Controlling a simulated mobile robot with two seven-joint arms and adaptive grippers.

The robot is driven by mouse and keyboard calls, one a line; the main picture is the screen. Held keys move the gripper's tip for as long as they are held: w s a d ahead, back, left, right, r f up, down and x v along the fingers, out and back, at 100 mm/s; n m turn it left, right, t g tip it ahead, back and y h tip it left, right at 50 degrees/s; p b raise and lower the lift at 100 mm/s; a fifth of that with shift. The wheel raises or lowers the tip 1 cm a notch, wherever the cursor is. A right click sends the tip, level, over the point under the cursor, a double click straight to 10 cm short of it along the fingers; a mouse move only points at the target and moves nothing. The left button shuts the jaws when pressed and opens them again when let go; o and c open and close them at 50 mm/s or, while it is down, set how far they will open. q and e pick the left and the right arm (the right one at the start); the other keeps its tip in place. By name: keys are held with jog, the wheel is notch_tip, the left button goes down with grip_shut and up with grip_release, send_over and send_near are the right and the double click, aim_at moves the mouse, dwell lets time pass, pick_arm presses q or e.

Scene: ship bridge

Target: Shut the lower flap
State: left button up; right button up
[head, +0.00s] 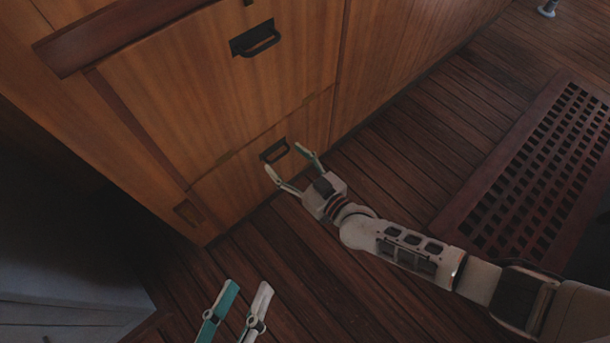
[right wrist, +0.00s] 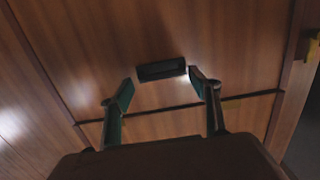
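The lower flap (head: 235,183) is a wooden panel low on the cabinet, with a dark handle (head: 274,150). It looks about flush with the front; I cannot tell whether a small gap is left. In the right wrist view the flap (right wrist: 150,28) fills much of the picture, and its handle (right wrist: 162,70) shows just beyond and between the fingertips. My right gripper (head: 286,160) is open and empty in front of the flap, close to the handle; contact cannot be told. My left gripper (head: 247,287) is open and empty above the floor at the bottom of the head view.
A larger upper panel (head: 215,85) with its own black handle (head: 257,38) is above the flap. A small brass fitting (head: 187,212) is at the flap's left. A grey cabinet (head: 70,265) stands at lower left. A wooden grating (head: 530,185) lies on the plank floor at right.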

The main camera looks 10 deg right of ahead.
jog(key=f+v, duration=0.1)
jog(key=v, duration=0.7)
jog(key=shift+s+r, duration=0.15)
jog(key=shift+r, duration=0.2)
jog(key=shift+d, duration=0.15)
jog(key=shift+r, duration=0.1)
